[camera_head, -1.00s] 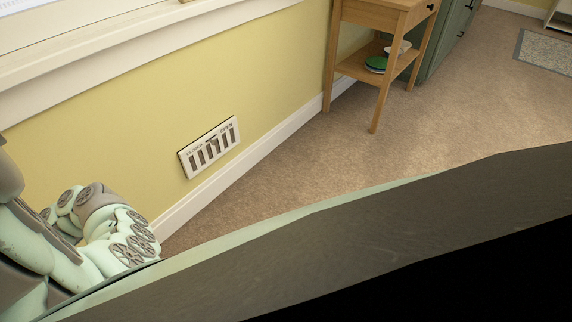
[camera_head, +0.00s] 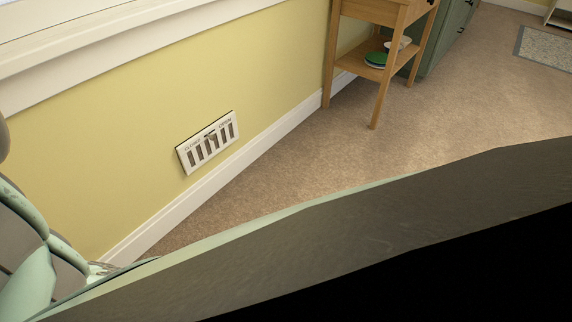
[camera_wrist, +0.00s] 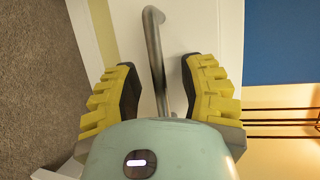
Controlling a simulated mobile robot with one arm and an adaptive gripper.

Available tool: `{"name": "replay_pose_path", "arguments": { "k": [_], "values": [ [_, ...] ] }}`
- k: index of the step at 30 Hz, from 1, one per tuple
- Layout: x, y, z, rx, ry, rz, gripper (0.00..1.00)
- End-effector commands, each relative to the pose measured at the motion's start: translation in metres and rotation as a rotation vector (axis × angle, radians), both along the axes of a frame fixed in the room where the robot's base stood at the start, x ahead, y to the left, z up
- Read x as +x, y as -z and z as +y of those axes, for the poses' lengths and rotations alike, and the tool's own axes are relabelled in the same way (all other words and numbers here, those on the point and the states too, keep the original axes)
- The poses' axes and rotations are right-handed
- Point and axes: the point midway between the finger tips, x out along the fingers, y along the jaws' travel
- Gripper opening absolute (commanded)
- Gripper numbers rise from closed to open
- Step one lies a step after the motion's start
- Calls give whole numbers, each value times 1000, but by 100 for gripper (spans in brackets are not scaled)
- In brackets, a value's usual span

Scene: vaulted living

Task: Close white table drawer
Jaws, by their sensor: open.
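In the wrist view, a white panel (camera_wrist: 212,25), which looks like the drawer front, fills the upper middle. A grey metal bar handle (camera_wrist: 153,50) runs down it. My gripper (camera_wrist: 160,78) is open, with one yellow-and-black finger on each side of the handle. The handle's lower end passes down between the fingers toward the palm. I cannot tell whether either finger touches it. How far the drawer stands out is not clear. The head view shows neither the drawer nor my gripper.
Carpet (camera_wrist: 40,90) lies at the left of the wrist view, and a blue surface (camera_wrist: 285,40) at the right. In the head view, a wooden side table (camera_head: 380,70) holding plates stands by the yellow wall, with a green cabinet (camera_head: 450,35) behind. Carpet between is clear.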

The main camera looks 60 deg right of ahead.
Motion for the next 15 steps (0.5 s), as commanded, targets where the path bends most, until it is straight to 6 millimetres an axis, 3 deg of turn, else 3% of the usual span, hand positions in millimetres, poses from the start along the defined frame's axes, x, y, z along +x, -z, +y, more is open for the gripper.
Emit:
{"name": "replay_pose_path", "arguments": {
  "k": [7, 8, 15],
  "values": [
    [-1, 0, 1, 0, -1, 0, 41],
    [-1, 0, 1, 0, -1, 0, 46],
    [0, 0, 1, 0, -1, -1, 21]
  ]
}}
